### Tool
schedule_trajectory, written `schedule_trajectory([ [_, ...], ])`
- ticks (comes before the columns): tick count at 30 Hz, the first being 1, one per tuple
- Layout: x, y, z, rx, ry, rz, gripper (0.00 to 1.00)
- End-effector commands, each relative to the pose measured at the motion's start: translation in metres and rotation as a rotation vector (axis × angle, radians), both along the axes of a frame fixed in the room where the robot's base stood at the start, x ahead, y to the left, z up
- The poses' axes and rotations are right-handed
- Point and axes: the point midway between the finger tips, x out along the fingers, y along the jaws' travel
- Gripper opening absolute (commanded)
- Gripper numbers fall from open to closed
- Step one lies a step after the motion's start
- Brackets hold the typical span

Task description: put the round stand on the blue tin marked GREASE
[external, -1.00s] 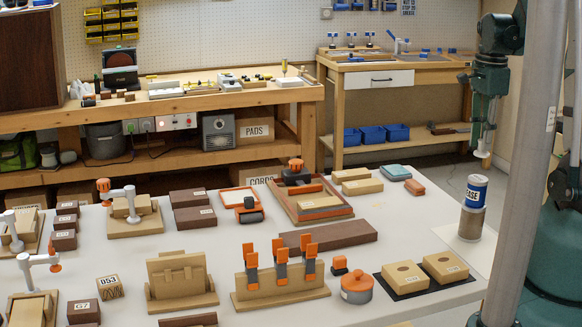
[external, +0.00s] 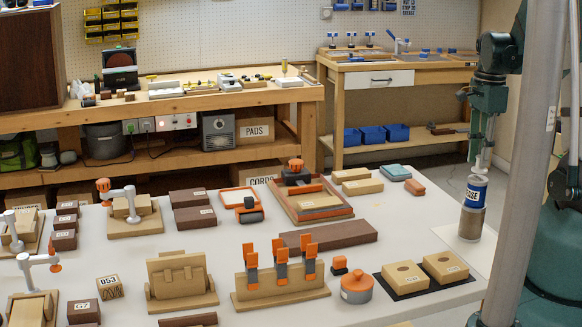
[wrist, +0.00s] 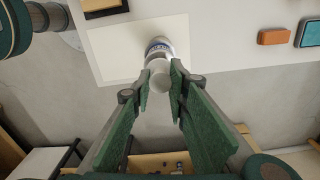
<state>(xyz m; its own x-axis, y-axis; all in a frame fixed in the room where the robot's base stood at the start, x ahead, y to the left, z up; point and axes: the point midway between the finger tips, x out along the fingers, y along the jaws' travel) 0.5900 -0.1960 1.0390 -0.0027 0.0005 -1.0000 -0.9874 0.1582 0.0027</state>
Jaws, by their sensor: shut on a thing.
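The blue tin marked GREASE (external: 474,193) stands upright at the right of the white bench; only "ASE" of its lettering shows. A tan-brown cylinder section (external: 471,223) shows below the blue part. My gripper (external: 483,152) is directly above the tin, pointing down. In the wrist view my gripper (wrist: 161,78) is shut on the pale round stand (wrist: 161,84), with one finger on each side.
The tin stands on a white sheet (external: 452,236) near the bench's right edge. Left of it, two tan blocks (external: 445,266) lie on a dark mat. A grey post (external: 535,150) rises at the right.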

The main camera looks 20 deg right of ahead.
Motion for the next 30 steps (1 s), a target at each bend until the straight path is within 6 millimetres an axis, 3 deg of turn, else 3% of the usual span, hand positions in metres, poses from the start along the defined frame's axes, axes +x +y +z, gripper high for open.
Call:
schedule_trajectory([
  [6, 0.000, 0.000, -0.016, 0.000, 0.000, 0.000, 0.11],
  [23, 0.000, 0.000, -0.023, 0.000, 0.000, 0.000, 0.11],
  [24, 0.000, 0.000, -0.022, 0.000, 0.000, 0.000, 0.23],
  [26, 0.000, 0.000, -0.022, 0.000, 0.000, 0.000, 0.30],
  [30, 0.000, 0.000, -0.022, 0.000, 0.000, 0.000, 0.32],
])
